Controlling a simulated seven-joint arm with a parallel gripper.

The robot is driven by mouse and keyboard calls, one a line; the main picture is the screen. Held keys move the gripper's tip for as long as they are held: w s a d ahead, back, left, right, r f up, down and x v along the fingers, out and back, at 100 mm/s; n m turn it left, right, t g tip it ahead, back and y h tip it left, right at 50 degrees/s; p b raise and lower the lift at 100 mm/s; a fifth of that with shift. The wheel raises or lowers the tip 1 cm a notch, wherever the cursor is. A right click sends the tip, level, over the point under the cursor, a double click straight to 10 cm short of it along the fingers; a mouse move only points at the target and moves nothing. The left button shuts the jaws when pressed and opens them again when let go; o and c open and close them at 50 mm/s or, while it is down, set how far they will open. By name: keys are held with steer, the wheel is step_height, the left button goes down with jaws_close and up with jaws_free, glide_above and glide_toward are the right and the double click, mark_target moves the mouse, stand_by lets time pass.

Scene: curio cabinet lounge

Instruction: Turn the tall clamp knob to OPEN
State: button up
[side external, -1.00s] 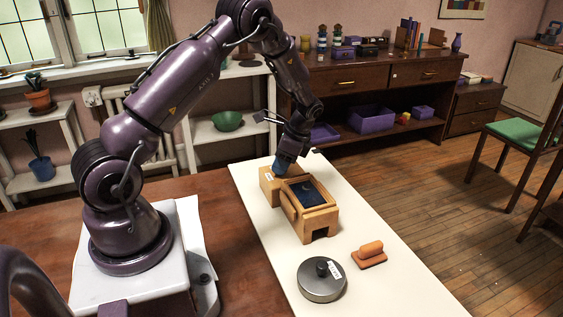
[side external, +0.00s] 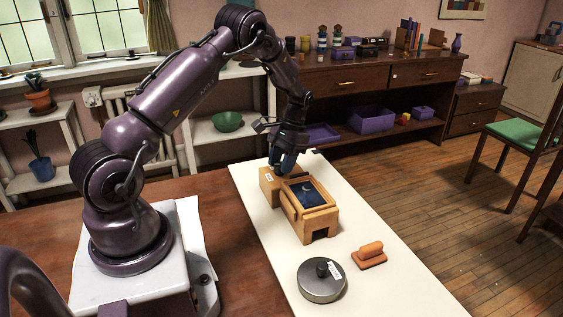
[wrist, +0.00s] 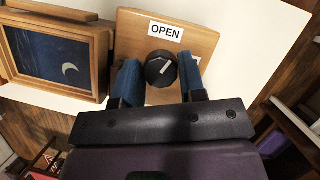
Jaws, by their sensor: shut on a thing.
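The dark round knob (wrist: 160,68) shows in the wrist view on a wooden block (wrist: 205,40). A white OPEN label (wrist: 165,31) is on the block above the knob. The knob's white pointer mark points to the upper right, not straight at the label. My gripper (wrist: 159,78) has its blue fingers on either side of the knob and is shut on it. In the side view my gripper (side external: 284,165) points down at the wooden block (side external: 268,187), and the knob is hidden by the fingers.
A wooden box with a dark moon picture (side external: 307,193) adjoins the block. The board's right side is clear.

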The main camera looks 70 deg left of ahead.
steer(key=shift+a+n+t+h, duration=0.1)
steer(key=shift+n+t+h, duration=0.2)
steer(key=shift+n, duration=0.8)
steer(key=shift+n+t+h, duration=0.2)
steer(key=shift+n+h, duration=0.2)
steer(key=shift+n, duration=0.7)
steer(key=o, duration=0.9)
